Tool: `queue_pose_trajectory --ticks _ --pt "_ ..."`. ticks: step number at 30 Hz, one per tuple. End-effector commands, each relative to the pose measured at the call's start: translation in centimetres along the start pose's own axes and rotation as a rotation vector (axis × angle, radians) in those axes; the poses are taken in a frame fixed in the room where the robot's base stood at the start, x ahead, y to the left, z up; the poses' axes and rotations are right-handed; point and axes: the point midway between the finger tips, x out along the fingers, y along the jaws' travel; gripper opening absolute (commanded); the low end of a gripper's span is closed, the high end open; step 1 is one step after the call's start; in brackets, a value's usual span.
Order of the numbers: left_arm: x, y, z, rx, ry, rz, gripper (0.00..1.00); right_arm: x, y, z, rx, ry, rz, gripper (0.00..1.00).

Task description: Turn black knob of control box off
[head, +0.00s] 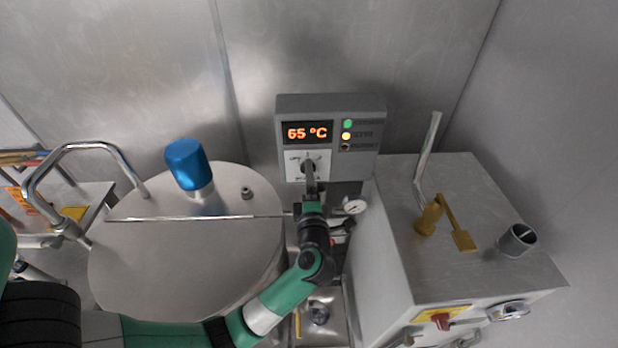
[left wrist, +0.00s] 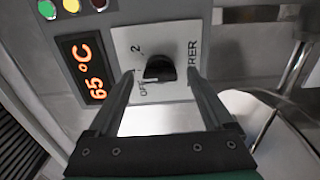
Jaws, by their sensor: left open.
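The grey control box (head: 362,160) is on the back wall, with an orange display reading 65 °C and a white switch plate below it. The black knob (left wrist: 159,69) sits on that white plate (left wrist: 180,40). My left gripper (head: 309,180) is in front of the plate in the head view and partly hides the knob. In the left wrist view its two fingers (left wrist: 160,85) are open, one on each side of the knob, with gaps visible. The knob's white mark points toward the OFF lettering side in that view. My right gripper is not in view.
A large steel vessel (head: 160,265) with a blue cap (head: 187,163) stands left of my left arm. A gauge (head: 354,206) sits below the box. A grey cabinet (head: 385,255) with a yellow lever (head: 430,217) stands at right.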

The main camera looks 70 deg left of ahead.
Motion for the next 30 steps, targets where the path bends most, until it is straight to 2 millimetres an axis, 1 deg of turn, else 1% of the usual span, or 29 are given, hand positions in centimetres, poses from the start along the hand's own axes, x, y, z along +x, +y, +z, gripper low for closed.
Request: queue_pose_trajectory --ticks 1,3,10,11,12,23,24,25,30 --pt "0.49 -0.02 -0.04 0.0 0.002 0.0 0.85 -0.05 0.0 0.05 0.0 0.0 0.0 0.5" --pt "0.82 -0.01 -0.02 0.0 0.0 0.0 0.85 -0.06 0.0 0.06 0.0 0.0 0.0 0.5" --pt "0.89 0.01 0.0 0.0 -0.001 0.0 0.85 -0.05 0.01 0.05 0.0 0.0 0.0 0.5" --pt "0.89 0.01 0.0 0.0 -0.001 0.0 0.81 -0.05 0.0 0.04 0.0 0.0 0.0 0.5" --pt "0.88 0.01 0.0 0.0 -0.001 0.0 0.74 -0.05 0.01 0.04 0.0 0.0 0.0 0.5" --pt "0.86 0.02 -0.01 0.0 -0.001 0.001 0.09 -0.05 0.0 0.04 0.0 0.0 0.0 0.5" --pt "0.86 0.02 -0.01 0.0 -0.001 0.001 0.02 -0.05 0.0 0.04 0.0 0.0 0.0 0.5" --pt "0.86 0.02 -0.01 0.0 0.0 0.001 0.0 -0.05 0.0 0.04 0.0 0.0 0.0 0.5" --pt "0.85 0.05 -0.01 -0.008 0.0 0.001 0.0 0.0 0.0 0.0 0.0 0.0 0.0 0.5"
